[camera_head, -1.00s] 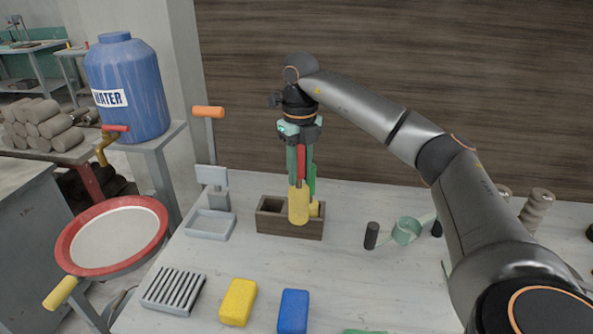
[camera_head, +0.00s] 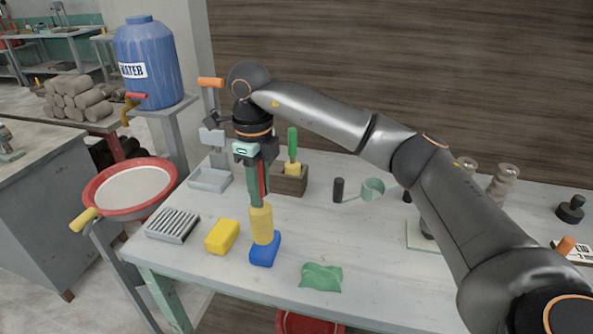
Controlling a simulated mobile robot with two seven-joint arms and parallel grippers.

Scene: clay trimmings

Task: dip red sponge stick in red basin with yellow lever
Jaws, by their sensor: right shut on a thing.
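My right gripper (camera_head: 256,180) is shut on the red sponge stick (camera_head: 262,222), gripping its red handle. The stick hangs upright with its yellow sponge end down, in front of or over the blue sponge block (camera_head: 265,250); I cannot tell if they touch. The red basin (camera_head: 130,192) has a red rim and pale inside and stands left of the table. Its yellow lever (camera_head: 83,220) sticks out at the front left. My left gripper is not in view.
A wooden holder (camera_head: 290,184) keeps a green-handled sponge stick (camera_head: 292,150). A yellow block (camera_head: 222,236), a slatted rack (camera_head: 172,227), a grey tray (camera_head: 210,180) and a green cloth (camera_head: 321,277) lie on the table (camera_head: 360,250). A blue water barrel (camera_head: 148,62) stands behind the basin.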

